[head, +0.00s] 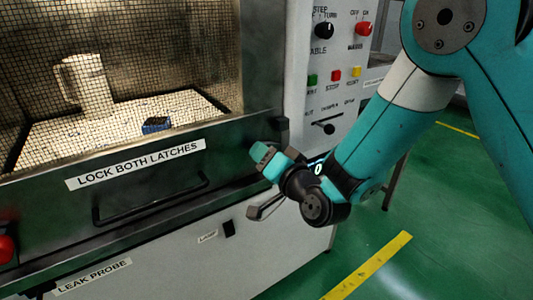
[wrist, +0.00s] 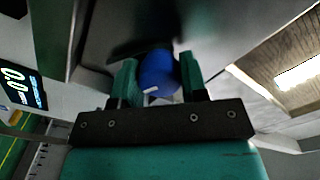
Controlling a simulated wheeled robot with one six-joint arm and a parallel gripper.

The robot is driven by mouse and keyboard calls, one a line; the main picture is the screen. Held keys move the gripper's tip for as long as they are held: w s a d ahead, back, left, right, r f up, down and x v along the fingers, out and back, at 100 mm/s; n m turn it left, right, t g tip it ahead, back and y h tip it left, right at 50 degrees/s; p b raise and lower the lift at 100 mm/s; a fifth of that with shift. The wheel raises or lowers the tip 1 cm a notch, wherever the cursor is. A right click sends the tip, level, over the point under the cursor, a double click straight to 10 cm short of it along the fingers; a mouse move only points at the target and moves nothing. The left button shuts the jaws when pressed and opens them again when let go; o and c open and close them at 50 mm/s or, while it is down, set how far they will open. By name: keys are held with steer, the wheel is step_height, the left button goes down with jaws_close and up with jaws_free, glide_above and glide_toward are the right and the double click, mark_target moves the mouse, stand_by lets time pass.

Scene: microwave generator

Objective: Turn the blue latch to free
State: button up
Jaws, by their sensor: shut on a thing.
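The blue latch (wrist: 158,72) shows in the wrist view as a round blue knob with a small white mark, between the two green fingers. My gripper (wrist: 159,80) is shut on it, one finger on each side. In the head view my gripper (head: 264,156) is at the right end of the microwave's dark door frame, and it hides the blue latch there. How far the latch is turned cannot be told.
The door carries a LOCK BOTH LATCHES label (head: 136,164) and a dark handle bar (head: 152,200). A red knob (head: 6,248) is at the lower left. The control panel (head: 333,75) stands above my wrist. Behind the mesh are a pale jug (head: 88,86) and a blue block (head: 156,125). Green floor is free at right.

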steer(key=m, duration=0.7)
steer(key=shift+p, duration=0.4)
stand_by(0.3)
steer(key=o, duration=0.9)
steer(key=shift+o, duration=0.2)
